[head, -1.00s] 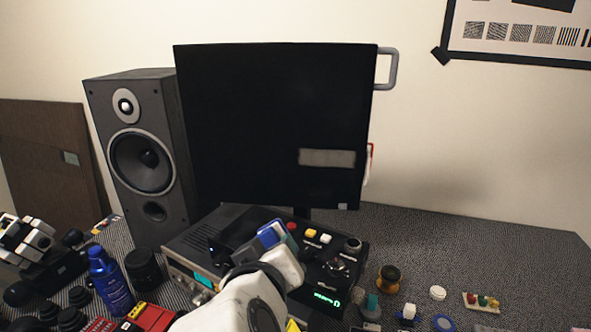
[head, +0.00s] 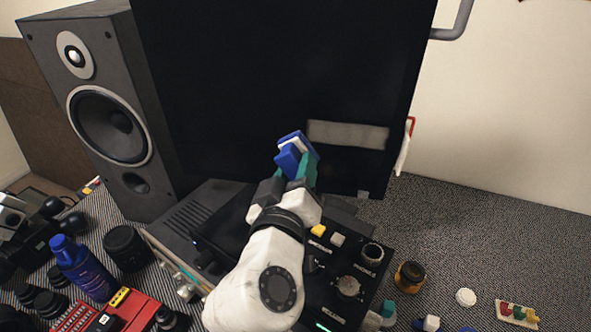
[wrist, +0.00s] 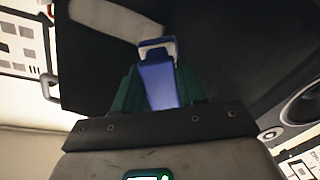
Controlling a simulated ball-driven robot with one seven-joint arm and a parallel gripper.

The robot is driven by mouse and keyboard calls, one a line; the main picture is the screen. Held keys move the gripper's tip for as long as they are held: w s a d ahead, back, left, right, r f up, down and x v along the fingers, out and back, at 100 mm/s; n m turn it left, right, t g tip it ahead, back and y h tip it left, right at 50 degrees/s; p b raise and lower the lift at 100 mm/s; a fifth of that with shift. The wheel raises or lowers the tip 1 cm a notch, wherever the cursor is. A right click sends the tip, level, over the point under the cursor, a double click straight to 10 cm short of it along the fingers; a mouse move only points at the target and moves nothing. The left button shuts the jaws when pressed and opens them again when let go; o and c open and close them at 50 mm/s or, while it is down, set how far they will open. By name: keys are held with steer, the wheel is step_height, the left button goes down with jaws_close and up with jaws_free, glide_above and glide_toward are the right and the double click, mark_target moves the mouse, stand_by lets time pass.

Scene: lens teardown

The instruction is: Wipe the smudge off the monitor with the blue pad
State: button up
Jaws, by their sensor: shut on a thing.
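The black monitor (head: 240,60) stands at the back, with a pale grey rectangular smudge (head: 350,135) low on the right of its screen. My gripper (head: 306,168), with green fingers, is shut on the blue pad (head: 294,150), which has a pale layer. The pad is in front of the screen, just left of the smudge; I cannot tell whether it touches the screen. In the wrist view, the blue pad (wrist: 158,82) sits between the green fingers, with the dark monitor (wrist: 95,65) beyond.
A grey speaker (head: 105,110) stands left of the monitor. A black control box (head: 345,265) with knobs lies below my arm. A blue bottle (head: 80,268) and red case (head: 110,312) are at lower left. The table at right (head: 480,215) is mostly clear.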

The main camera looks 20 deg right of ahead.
mark_target(301, 155)
steer(key=shift+x, duration=2.35)
steer(key=shift+x, duration=1.05)
steer(key=shift+s+d, duration=0.1)
steer(key=shift+s, duration=0.05)
steer(key=shift+s+d+p, duration=0.15)
steer(key=shift+s+d, duration=0.65)
steer(key=shift+d, duration=0.35)
steer(key=shift+s+d+p, duration=0.1)
steer(key=shift+s+d, duration=0.65)
steer(key=shift+d, duration=0.45)
steer(key=shift+s+d+p, duration=0.15)
steer(key=shift+s+d, duration=0.65)
steer(key=shift+d, duration=0.35)
steer(key=s+d, duration=0.2)
steer(key=d, duration=0.1)
steer(key=s+d+p, duration=0.1)
steer(key=s+d, duration=0.1)
steer(key=shift+d, duration=0.25)
steer(key=shift+w+a, duration=0.1)
steer(key=shift+w+a+b, duration=0.85)
steer(key=shift+w+a, duration=0.6)
steer(key=shift+a, duration=0.6)
steer(key=shift+w+a+b, duration=0.8)
steer(key=shift+w+a, duration=0.7)
steer(key=shift+a, duration=0.55)
steer(key=shift+w+a+b, duration=0.85)
steer(key=shift+w+a, duration=0.6)
steer(key=shift+a, duration=0.65)
